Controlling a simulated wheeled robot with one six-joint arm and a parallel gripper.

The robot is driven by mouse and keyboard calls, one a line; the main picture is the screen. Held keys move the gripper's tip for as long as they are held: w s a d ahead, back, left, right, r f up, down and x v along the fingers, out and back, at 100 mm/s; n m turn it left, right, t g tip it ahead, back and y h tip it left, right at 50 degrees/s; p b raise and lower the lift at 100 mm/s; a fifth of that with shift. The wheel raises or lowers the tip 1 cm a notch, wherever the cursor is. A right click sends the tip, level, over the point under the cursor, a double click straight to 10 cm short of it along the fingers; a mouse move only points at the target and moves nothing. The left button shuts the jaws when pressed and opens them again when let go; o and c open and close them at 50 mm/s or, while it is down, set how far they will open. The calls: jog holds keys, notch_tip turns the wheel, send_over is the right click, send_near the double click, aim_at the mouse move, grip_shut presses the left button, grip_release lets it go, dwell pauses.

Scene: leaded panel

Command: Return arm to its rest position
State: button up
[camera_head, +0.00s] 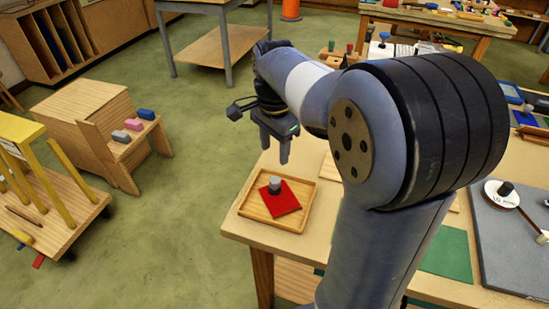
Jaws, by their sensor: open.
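A red square piece (284,201) lies in the tray. A small grey cylindrical object (275,184) stands on or beside the red piece's far edge. My gripper is clear of both. My arm's large links hide the middle of the bench.
The workbench (245,232) runs to the right, with a green mat (447,252) and a grey mat (505,255) holding a white disc (502,194). Wooden furniture (85,105) stands at left. A table (215,50) stands behind. Green floor (165,210) lies open left of the bench.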

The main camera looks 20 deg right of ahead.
aim_at(275, 180)
jog(key=shift+r, duration=0.25)
notch_tip(275, 180, down, 12)
jog(key=shift+f, duration=0.2)
notch_tip(275, 180, up, 2)
jog(key=shift+r, duration=0.75)
jog(key=shift+f, duration=0.1)
